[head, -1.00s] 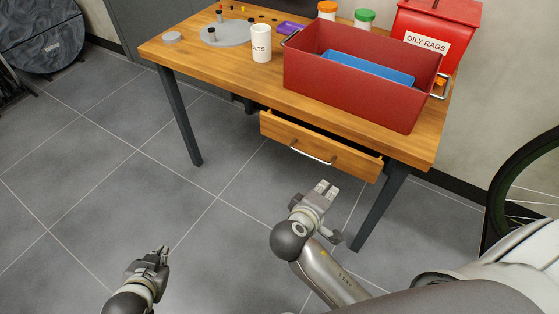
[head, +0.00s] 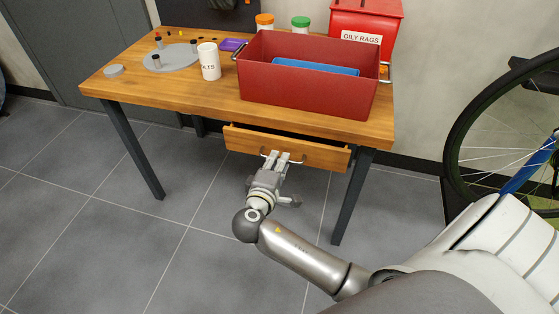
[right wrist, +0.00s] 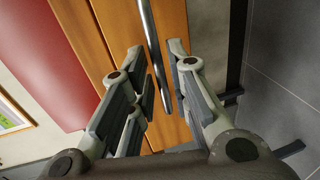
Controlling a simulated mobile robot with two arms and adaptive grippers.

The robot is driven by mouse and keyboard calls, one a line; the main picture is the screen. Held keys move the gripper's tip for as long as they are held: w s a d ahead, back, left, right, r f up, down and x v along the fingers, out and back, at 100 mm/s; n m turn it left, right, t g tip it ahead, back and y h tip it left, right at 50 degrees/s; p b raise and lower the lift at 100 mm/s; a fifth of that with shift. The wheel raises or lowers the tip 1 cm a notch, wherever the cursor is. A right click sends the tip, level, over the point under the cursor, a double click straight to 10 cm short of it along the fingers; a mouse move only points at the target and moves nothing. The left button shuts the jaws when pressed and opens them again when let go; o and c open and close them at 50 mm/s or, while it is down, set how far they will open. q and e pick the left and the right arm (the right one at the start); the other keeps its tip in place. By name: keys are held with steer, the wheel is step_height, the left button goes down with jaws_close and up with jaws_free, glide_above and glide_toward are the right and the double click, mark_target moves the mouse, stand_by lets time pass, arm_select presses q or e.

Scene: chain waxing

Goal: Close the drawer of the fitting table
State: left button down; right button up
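The wooden fitting table (head: 130,66) stands ahead of me in the head view. Its drawer (head: 240,139) is partly open, with the front standing out from under the tabletop and a narrow dark gap above it. My right gripper (head: 282,157) is at the drawer front, over the middle of the metal handle (head: 315,161). In the right wrist view, the gripper's fingers (right wrist: 158,56) are apart, with the handle bar (right wrist: 148,30) between them. I cannot tell if they touch it. My left gripper is out of view.
On the tabletop are a red bin (head: 300,97) with a blue tray (head: 315,67), a white cup (head: 209,62), a grey disc (head: 172,60) and a red oily rags box (head: 365,20). A bicycle wheel (head: 450,120) stands at the right. The floor at left is clear.

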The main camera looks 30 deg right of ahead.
mark_target(283, 150)
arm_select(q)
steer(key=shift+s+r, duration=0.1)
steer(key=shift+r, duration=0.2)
arm_select(e)
steer(key=shift+x, duration=0.9)
steer(key=shift+c, duration=0.3)
jaws_close()
steer(key=shift+w, duration=0.1)
steer(key=x, duration=0.3)
steer(key=shift+w+d+r, duration=0.1)
steer(key=shift+d+r, duration=0.1)
steer(key=shift+r, duration=0.25)
steer(key=shift+o, duration=0.3)
jaws_free()
steer(key=shift+w+d, duration=0.1)
steer(key=shift+w, duration=0.05)
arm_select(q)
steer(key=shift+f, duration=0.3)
